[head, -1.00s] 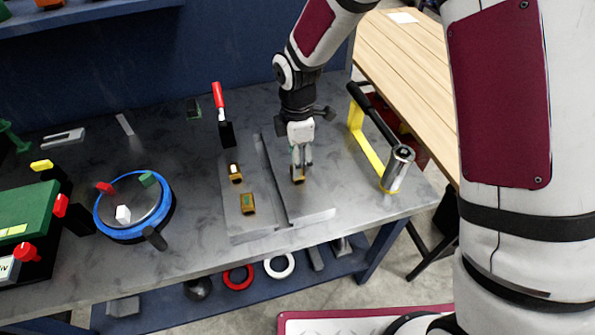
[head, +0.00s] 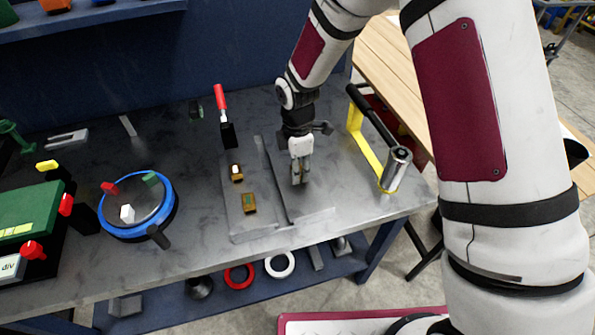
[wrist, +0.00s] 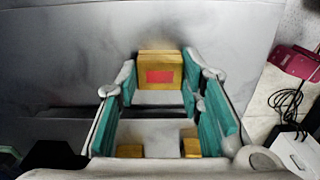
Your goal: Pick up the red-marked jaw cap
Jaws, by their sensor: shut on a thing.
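The red-marked jaw cap (wrist: 160,76) is a gold-brown block with a red rectangle on its face. In the wrist view it sits between the teal pads at the fingertips. My gripper (head: 299,181) is shut on it, with the fingers pointing down over the right part of the grey plate (head: 310,214). In the head view the fingers largely hide the cap, and I cannot tell whether it is clear of the plate. Two other gold caps stand to the left, one white-marked (head: 236,172) and one green-marked (head: 249,203).
A blue-rimmed round positioner (head: 170,205) with red, green and white blocks is at the left. A red-handled clamp (head: 225,125) stands behind the caps. A yellow frame with a black bar (head: 362,142) and a metal cylinder (head: 396,170) are close on the right.

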